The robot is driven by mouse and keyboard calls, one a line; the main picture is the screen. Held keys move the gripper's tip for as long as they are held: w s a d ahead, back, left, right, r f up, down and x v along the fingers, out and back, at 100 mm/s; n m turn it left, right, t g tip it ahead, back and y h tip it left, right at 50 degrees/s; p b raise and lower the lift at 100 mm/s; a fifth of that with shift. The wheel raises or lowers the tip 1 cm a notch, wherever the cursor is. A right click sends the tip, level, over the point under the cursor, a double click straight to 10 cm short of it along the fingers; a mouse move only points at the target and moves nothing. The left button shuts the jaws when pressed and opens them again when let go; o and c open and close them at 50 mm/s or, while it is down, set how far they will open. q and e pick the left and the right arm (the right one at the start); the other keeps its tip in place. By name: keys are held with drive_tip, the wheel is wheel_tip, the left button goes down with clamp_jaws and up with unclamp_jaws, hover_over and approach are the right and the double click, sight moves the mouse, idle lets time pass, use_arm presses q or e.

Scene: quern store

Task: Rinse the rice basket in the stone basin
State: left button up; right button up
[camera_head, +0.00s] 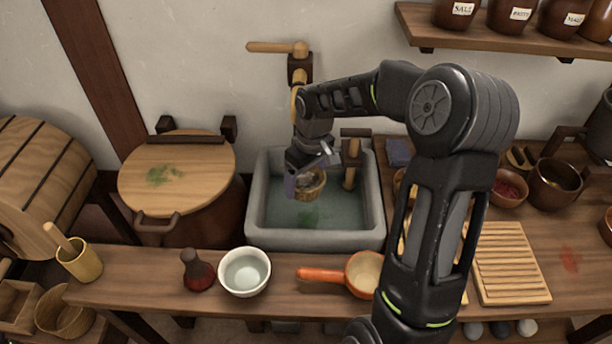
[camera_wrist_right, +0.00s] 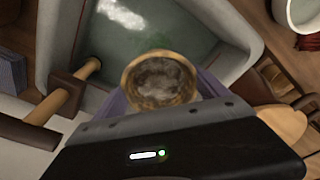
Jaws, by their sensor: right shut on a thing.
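The stone basin (camera_head: 255,225) is a grey trough set at the wall side of the counter, with greenish water in it. My right gripper (camera_head: 303,187) reaches down over the basin and is shut on the rice basket (camera_head: 312,192), a small round tan basket. In the right wrist view the basket (camera_wrist_right: 160,82) sits between the purple-grey fingers, its mouth facing the camera, with greyish-brown grains inside. The basin (camera_wrist_right: 60,40) lies beneath it there. I cannot tell whether the basket touches the water. My left gripper is not in view.
A wooden spout (camera_head: 350,165) stands at the basin's right side, close to the basket. A white bowl (camera_head: 245,271), a red bottle (camera_head: 198,271) and an orange-handled pan (camera_head: 330,275) stand in front. A lidded barrel (camera_head: 178,175) is left; a slatted board (camera_head: 508,262) is right.

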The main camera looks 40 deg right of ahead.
drive_tip(key=shift+f+b, duration=4.25)
drive_tip(key=shift+f, duration=2)
wheel_tip(320, 180, up, 16)
drive_tip(key=p, duration=1.2)
hover_over(304, 182)
drive_tip(key=shift+s+d+f, duration=0.1)
drive_tip(key=shift+s, duration=0.2)
